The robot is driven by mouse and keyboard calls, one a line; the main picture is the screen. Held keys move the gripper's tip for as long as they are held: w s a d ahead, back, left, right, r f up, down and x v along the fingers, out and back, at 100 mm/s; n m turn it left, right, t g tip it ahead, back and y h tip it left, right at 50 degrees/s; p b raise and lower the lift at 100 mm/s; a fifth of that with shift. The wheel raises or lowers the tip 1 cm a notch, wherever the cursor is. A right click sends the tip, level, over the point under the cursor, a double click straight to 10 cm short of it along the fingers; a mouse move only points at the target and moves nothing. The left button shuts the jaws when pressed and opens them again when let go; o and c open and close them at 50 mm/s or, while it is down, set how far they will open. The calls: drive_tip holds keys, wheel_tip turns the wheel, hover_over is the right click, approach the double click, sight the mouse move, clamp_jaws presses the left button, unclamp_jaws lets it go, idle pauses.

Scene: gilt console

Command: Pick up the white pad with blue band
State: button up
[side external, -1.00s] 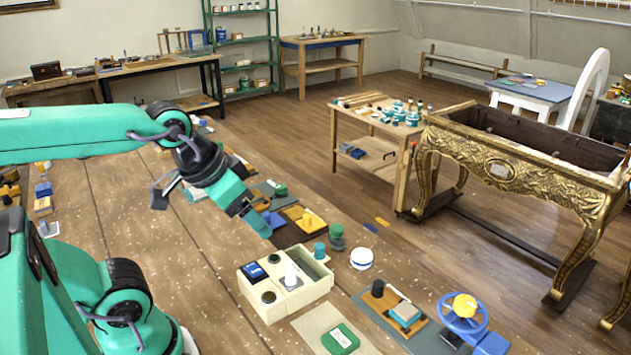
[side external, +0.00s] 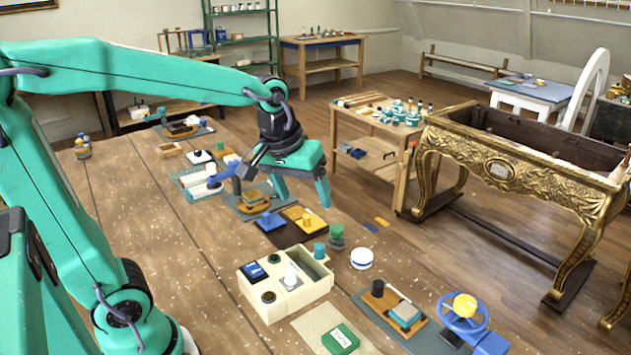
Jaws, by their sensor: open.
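The round white pad with blue band (side external: 362,258) lies flat on the wooden bench near its right edge. It is fully visible in the side view, with nothing on it. My gripper (side external: 304,202) is up and to the left of the pad in the picture, well apart from it. Its two teal fingers point down and are spread, with nothing between them.
A cream compartment box (side external: 285,285) stands left of the pad, and a green knobbed piece (side external: 337,238) is close by it. Yellow (side external: 305,218) and blue trays lie below my gripper. A blue handwheel (side external: 463,315) stands to the right.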

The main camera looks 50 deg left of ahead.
drive_tip(key=w+f+n+g, duration=0.2)
drive_tip(key=w+f+n, duration=0.2)
drive_tip(key=w+f, duration=0.45)
drive_tip(key=n+g, duration=0.1)
drive_tip(key=n, duration=0.3)
hover_over(362, 253)
drive_tip(key=f, duration=0.7)
drive_tip(key=shift+s+f, duration=0.2)
drive_tip(key=shift+f, duration=0.05)
drive_tip(key=shift+w+f, duration=0.15)
drive_tip(key=shift+f, duration=0.2)
drive_tip(key=shift+f, duration=1.25)
drive_tip(key=shift+f, duration=0.1)
drive_tip(key=shift+f, duration=2.5)
drive_tip(key=shift+c, duration=0.2)
drive_tip(key=c, duration=1)
